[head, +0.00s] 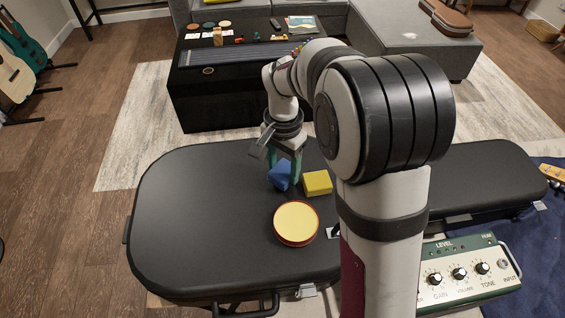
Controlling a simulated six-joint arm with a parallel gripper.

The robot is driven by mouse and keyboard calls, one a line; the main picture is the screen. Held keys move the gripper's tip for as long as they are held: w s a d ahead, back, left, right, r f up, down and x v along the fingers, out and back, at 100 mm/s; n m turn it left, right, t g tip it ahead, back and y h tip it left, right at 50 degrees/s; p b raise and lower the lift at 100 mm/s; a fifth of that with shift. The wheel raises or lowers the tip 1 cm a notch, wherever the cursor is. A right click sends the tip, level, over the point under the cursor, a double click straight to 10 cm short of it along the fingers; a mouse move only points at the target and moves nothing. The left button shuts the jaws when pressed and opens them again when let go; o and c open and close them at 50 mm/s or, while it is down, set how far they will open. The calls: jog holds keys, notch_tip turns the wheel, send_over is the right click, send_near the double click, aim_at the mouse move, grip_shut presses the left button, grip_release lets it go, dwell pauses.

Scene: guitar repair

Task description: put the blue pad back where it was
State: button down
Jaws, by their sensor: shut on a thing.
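The blue pad (279,177) is tilted between the fingers of my gripper (286,172), over the black guitar case (185,215). My gripper points down and is shut on the pad, its green fingers partly covering it. I cannot tell whether the pad touches the case lid. A yellow block (317,183) sits on the lid just right of the blue pad. A round yellow-topped piece with a red rim (296,223) lies on the lid nearer the front.
A green-and-cream amplifier box with knobs (466,272) stands at the front right. A black table (215,92) with small items is behind the case. Guitars (22,45) stand at far left. The left part of the case lid is clear.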

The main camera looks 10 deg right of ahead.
aim_at(284, 171)
jog(key=shift+f, duration=0.65)
jog(key=shift+f, duration=0.15)
jog(key=shift+c, duration=0.7)
grip_release()
notch_tip(284, 171, up, 12)
jog(key=s+f+n+y, duration=0.1)
jog(key=s+f, duration=0.1)
jog(key=s, duration=1.1)
jog(key=s+f+n, duration=0.2)
jog(key=s, duration=1.1)
jog(key=shift+s+d+y, duration=0.25)
jog(key=shift+s+y, duration=0.05)
jog(key=shift+y, duration=0.1)
